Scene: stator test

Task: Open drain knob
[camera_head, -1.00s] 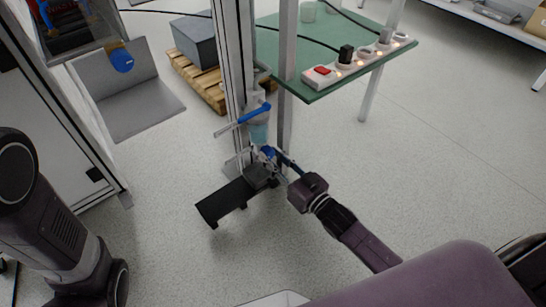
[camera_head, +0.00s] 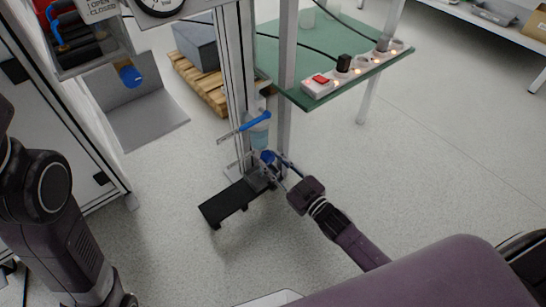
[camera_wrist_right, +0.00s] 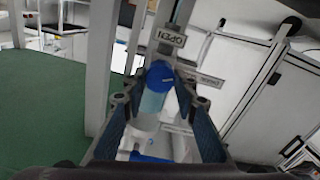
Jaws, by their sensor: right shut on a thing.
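The blue drain knob (camera_head: 267,156) sits under a translucent bowl (camera_head: 258,134) on a metal post. My right gripper (camera_head: 274,164) is at the knob, its fingers on either side of it. In the right wrist view the round blue knob (camera_wrist_right: 160,76) lies between the fingertips of my right gripper (camera_wrist_right: 155,93), which is shut on it. The exact finger contact is partly hidden. My left gripper is out of view.
A blue-handled lever (camera_head: 255,121) sits just above the bowl. A black tray (camera_head: 228,201) juts out below the knob. A green table (camera_head: 310,99) with a power strip (camera_head: 345,73) stands to the right. A wooden pallet (camera_head: 196,82) lies behind. The floor at right is open.

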